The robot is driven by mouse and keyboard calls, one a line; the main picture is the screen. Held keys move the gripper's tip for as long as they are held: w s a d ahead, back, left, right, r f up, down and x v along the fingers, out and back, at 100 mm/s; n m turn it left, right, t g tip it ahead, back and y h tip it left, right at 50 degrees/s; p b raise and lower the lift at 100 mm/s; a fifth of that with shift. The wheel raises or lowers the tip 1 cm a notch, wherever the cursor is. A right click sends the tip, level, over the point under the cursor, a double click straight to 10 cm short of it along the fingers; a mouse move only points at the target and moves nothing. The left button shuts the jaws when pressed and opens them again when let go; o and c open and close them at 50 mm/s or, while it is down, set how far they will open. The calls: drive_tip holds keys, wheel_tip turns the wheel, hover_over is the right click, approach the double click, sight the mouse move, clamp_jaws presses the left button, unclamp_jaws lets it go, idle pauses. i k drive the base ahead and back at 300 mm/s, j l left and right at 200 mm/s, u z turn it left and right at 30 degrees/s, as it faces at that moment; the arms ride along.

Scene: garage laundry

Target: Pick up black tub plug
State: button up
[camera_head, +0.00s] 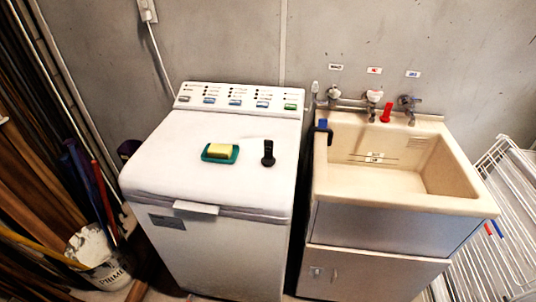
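A small black object (268,154) that looks like the tub plug stands on the white lid of the washing machine (170,150), right of the middle. It has a narrow upper part and a wider bottom. A green soap dish (209,158) with a yellow sponge or soap bar (220,150) lies to its left, apart from it. My gripper is not in view.
A beige laundry tub (450,203) stands right of the machine, across a narrow gap. A blue and black item (323,127) sits on its left rim, a red item (386,113) near the taps. A white rack (500,250) stands right, a bucket (105,274) left.

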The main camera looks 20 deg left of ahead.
sight(268, 159)
drive_tip(key=i+j+u, duration=0.35)
drive_tip(key=i+u, duration=0.35)
drive_tip(key=k+j, duration=0.05)
